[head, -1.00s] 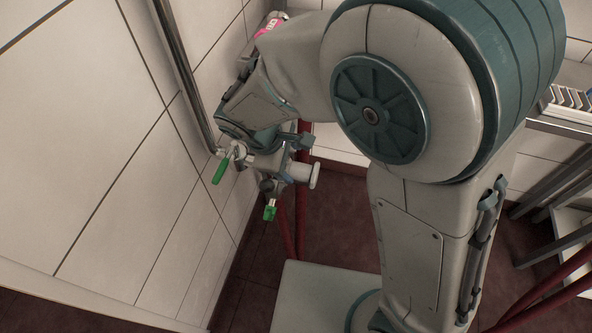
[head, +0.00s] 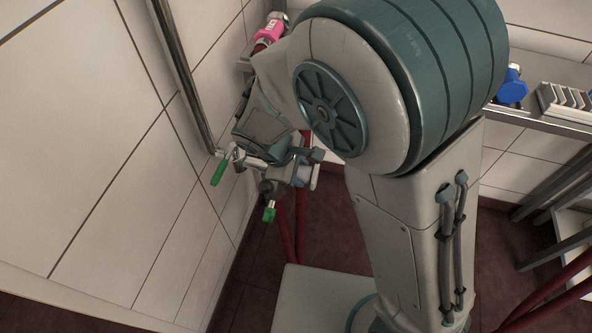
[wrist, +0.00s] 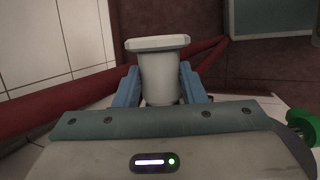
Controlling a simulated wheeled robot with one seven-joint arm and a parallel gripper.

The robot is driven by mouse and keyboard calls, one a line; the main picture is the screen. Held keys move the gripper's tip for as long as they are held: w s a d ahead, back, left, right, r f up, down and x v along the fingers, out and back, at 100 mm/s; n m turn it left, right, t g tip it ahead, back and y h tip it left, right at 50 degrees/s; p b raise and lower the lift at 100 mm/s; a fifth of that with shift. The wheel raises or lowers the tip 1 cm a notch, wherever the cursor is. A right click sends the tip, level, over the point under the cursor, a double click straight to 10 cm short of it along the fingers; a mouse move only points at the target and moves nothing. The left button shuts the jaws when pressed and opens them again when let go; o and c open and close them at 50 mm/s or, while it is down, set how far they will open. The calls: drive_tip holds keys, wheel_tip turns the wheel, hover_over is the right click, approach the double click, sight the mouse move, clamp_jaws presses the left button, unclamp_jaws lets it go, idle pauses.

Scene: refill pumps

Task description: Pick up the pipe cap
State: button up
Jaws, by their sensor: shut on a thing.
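The pipe cap (wrist: 160,75) is a pale grey, slightly tapered cylinder with a wide flat rim at its far end. In the wrist view it sits between the two blue fingers of my gripper (wrist: 161,88), which are shut on its sides. In the head view my gripper (head: 308,168) is beside the left wall, near the valve pipe, and the cap (head: 314,178) shows only partly behind it. The cap's near end is hidden by the gripper, so I cannot tell whether it touches the pipe.
A valve with a green lever (head: 220,171) is on the wall pipe, just left of my gripper. A green-ended fitting (head: 269,213) hangs below. Red pipes (head: 302,225) run behind. A pink item (head: 268,33) is at the upper wall; a blue item (head: 512,88) is on the right shelf.

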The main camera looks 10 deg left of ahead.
sight(307, 168)
drive_tip(key=shift+r, duration=0.5)
wheel_tip(307, 168, up, 4)
drive_tip(key=shift+d+f+p, duration=0.1)
drive_tip(key=shift+f+p, duration=0.1)
drive_tip(key=shift+p, duration=0.35)
drive_tip(key=s+d+r+p, duration=0.1)
drive_tip(key=s+d+r, duration=0.5)
drive_tip(key=d, duration=0.3)
drive_tip(key=shift+s+d+r, duration=0.15)
drive_tip(key=shift+s+r, duration=0.05)
drive_tip(key=shift+s, duration=0.15)
